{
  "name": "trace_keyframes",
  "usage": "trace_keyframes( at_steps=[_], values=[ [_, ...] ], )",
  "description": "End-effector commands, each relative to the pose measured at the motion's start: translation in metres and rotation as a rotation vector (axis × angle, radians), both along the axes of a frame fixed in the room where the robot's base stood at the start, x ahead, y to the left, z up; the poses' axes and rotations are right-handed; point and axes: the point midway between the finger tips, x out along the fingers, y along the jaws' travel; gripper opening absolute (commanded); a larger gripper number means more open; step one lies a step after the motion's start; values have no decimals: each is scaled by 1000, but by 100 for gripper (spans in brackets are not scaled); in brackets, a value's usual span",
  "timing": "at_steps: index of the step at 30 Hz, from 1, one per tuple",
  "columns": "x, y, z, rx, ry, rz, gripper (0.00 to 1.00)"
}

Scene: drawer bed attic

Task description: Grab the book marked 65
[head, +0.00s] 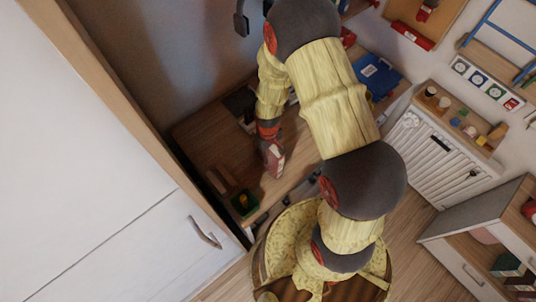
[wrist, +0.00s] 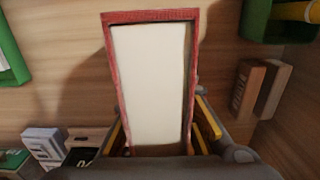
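A red-covered book (wrist: 152,85) stands in the middle of the wrist view, with its pale page edge facing the camera. No number can be read on it from this side. My gripper (wrist: 160,140) has its yellow-padded fingers on both sides of the book's near end and appears shut on it. In the head view my gripper (head: 269,140) is over the wooden desk (head: 215,135), with the red book (head: 272,158) at its fingertips. Whether the book touches the desk is hard to tell; a shadow falls beside it.
Two brown books (wrist: 255,90) stand on the right in the wrist view. A green holder (wrist: 275,22) is at top right and a green tray (wrist: 10,60) at top left. Small white and dark boxes (wrist: 43,145) are at lower left. A white cabinet (head: 90,190) borders the desk.

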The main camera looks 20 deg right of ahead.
Motion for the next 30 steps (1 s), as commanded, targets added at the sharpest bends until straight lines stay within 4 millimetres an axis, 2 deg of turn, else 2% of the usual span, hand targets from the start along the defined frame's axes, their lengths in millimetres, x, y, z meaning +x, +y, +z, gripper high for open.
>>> trace_keyframes(
  at_steps=[11, 30],
  values=[
    [0, 0, 0, 0, 0, 0, 0],
    [1, 0, 2, 0, -2, 0, 0]
  ],
)
